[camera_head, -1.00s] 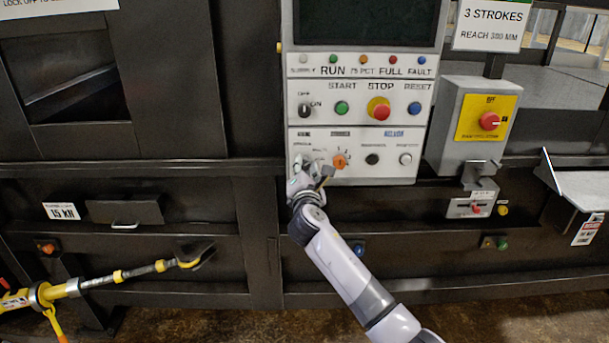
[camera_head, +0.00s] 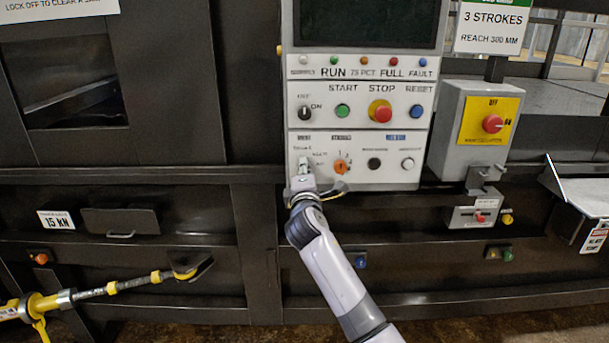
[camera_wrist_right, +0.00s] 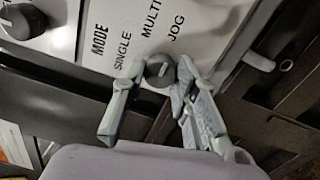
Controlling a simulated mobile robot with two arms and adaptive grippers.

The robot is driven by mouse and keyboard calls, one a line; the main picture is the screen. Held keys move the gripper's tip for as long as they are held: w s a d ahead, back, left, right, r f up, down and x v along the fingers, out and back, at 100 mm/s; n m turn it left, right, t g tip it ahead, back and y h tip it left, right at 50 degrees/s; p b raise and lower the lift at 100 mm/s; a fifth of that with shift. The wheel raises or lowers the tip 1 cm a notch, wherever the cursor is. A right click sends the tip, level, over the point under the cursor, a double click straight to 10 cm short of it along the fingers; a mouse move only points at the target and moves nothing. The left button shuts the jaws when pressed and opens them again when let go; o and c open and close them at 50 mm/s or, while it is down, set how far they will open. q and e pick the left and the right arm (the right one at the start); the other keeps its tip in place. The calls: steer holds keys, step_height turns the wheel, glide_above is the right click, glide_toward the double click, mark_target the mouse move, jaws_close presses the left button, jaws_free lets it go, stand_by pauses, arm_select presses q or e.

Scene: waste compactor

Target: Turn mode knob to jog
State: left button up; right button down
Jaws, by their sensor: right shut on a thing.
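The mode knob (camera_wrist_right: 160,70) is a small dark grey round knob with a pale pointer line. It sits beside the printed words MODE, SINGLE, MULTI and JOG on the white control panel (camera_head: 350,180). In the right wrist view my right gripper (camera_wrist_right: 160,72) has one finger on each side of the knob and is shut on it. I cannot tell surely which word the pointer marks. In the head view my right gripper (camera_head: 304,172) is at the panel's lower left and hides most of the knob. My left gripper is not in view.
An orange strokes knob (camera_head: 341,166) is just right of my gripper, with a black button (camera_head: 374,163) and white button (camera_head: 407,163) beyond. The red stop button (camera_head: 380,111) is above. A grey isolator box (camera_head: 470,135) stands right of the panel. A yellow rod (camera_head: 120,287) is lower left.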

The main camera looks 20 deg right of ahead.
steer(key=shift+f, duration=0.1)
stand_by(0.3)
steer(key=c, duration=1.2)
jaws_free()
steer(key=shift+c, duration=0.2)
steer(key=v, duration=1.2)
